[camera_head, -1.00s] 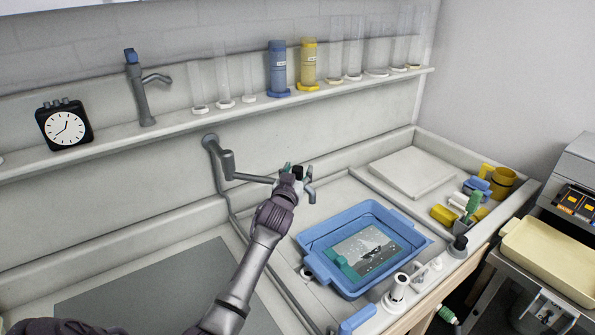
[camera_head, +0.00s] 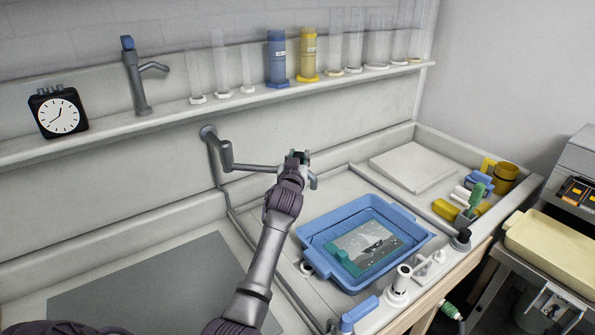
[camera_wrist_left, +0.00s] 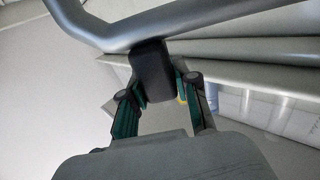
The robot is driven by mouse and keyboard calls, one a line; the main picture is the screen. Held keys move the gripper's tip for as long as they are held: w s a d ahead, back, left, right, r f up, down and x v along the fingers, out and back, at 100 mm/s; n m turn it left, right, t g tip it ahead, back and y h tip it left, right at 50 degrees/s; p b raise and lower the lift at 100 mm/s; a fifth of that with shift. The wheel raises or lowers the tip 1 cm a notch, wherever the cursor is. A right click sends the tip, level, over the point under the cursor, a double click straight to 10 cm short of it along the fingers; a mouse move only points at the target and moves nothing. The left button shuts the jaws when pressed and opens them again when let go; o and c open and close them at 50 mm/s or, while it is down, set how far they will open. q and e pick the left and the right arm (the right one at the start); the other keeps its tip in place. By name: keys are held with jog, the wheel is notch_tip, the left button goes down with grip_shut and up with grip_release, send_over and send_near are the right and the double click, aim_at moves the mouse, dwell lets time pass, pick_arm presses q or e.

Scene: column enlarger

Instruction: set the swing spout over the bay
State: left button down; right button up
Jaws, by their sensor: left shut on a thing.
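The grey swing spout (camera_head: 252,168) is a jointed arm fixed to the back wall of the sink, reaching right to a downturned end (camera_head: 313,181). My left gripper (camera_head: 299,158) is at the outer part of this arm. In the left wrist view the gripper (camera_wrist_left: 165,92) has its green-padded fingers shut on a black grip (camera_wrist_left: 150,66) under the grey spout pipe (camera_wrist_left: 190,25). The spout end hangs behind the far left corner of the blue tray (camera_head: 330,262), over the sink floor. The tray holds a print. My right gripper is not in view.
The left bay holds a grey mat (camera_head: 150,290). A raised ledge carries a tap (camera_head: 135,75), a clock (camera_head: 58,112) and several cylinders, one blue (camera_head: 277,60), one yellow (camera_head: 308,56). A white board (camera_head: 412,167) and small containers stand at right.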

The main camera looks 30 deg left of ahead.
pick_arm(q)
jog(key=b+x, duration=0.1)
jog(key=x, duration=0.1)
jog(key=b+x, duration=0.1)
jog(key=x, duration=0.1)
jog(key=shift+w+a, duration=0.2)
jog(key=shift+a, duration=0.2)
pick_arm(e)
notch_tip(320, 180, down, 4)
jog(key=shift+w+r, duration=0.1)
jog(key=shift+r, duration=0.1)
pick_arm(q)
jog(key=shift+r, duration=0.1)
jog(key=c, duration=1.1)
grip_release()
jog(key=shift+o, duration=1.3)
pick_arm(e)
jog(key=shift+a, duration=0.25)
pick_arm(q)
jog(key=shift+s, duration=0.1)
jog(key=v, duration=1.1)
jog(key=shift+s+d, duration=0.25)
jog(key=shift+s, duration=0.05)
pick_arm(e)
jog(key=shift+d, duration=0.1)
